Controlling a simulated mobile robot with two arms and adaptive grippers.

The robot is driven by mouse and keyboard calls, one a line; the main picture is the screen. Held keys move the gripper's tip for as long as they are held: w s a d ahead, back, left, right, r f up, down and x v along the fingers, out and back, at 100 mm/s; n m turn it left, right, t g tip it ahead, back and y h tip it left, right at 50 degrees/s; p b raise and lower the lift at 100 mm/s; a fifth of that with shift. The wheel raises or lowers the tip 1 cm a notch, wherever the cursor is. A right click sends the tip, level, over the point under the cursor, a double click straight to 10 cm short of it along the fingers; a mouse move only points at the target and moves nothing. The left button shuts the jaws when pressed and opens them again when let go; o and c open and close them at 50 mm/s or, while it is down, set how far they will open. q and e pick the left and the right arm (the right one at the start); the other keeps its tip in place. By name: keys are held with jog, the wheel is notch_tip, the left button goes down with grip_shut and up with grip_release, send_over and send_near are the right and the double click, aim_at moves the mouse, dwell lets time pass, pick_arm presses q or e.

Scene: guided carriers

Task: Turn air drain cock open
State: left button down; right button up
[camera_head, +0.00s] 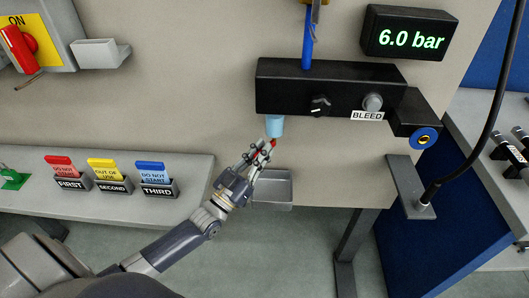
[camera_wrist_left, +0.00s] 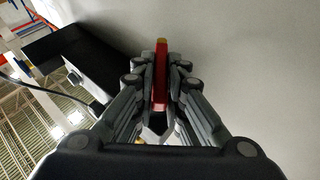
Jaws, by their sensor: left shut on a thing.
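The air drain cock shows as a small red lever (camera_head: 273,143) below the light-blue bowl (camera_head: 274,126) under the black manifold block (camera_head: 330,88). My left gripper (camera_head: 263,152) reaches up from the lower left and is shut on the red lever. In the left wrist view the red lever (camera_wrist_left: 161,75) stands upright between both fingers of the left gripper (camera_wrist_left: 160,97). The lever's lower end is partly hidden by the fingers. My right gripper is in neither view.
A gauge (camera_head: 408,37) reads 6.0 bar. A knob marked BLEED (camera_head: 373,102) sits on the block. A small grey tray (camera_head: 273,189) hangs just below my gripper. Tag holders (camera_head: 112,186) line the shelf at left. A black cable (camera_head: 492,100) hangs at right.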

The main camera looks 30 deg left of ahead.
pick_arm(q)
jog(key=c, duration=1.6)
grip_release()
jog(key=shift+w, duration=0.1)
jog(key=shift+c, duration=0.2)
jog(key=v, duration=0.8)
jog(key=shift+f, duration=0.1)
